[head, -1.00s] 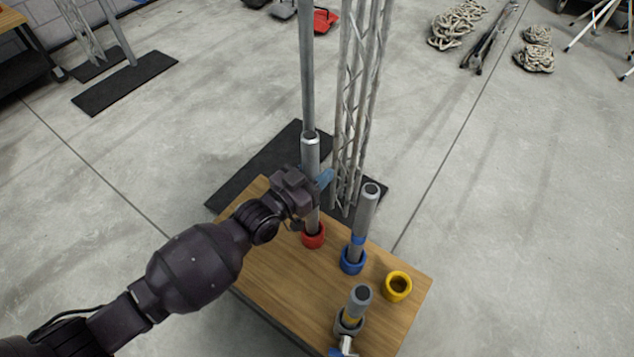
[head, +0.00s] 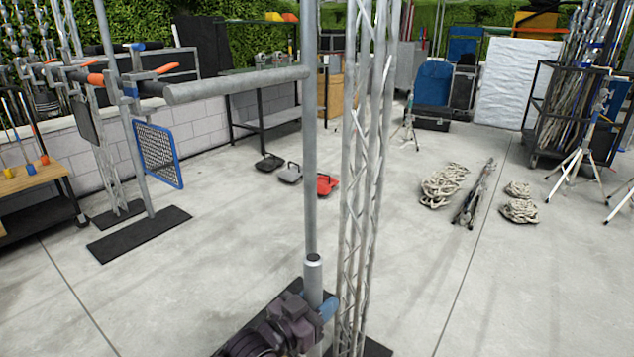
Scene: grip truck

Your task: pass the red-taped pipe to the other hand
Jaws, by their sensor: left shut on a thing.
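A short grey metal pipe (head: 313,272) stands upright at the bottom middle of the head view, its open top end showing. My left gripper (head: 318,311), with blue finger pads, is shut around it below the top. No red tape shows on the part in view; the gripper hides the middle, and the lower end is hidden or out of frame. My right gripper is not in view.
A tall grey pole (head: 309,160) stands just behind the pipe, with a lattice truss (head: 358,180) close on its right. A black base plate (head: 378,348) lies below. Coiled ropes (head: 440,186) lie on the open concrete floor to the right.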

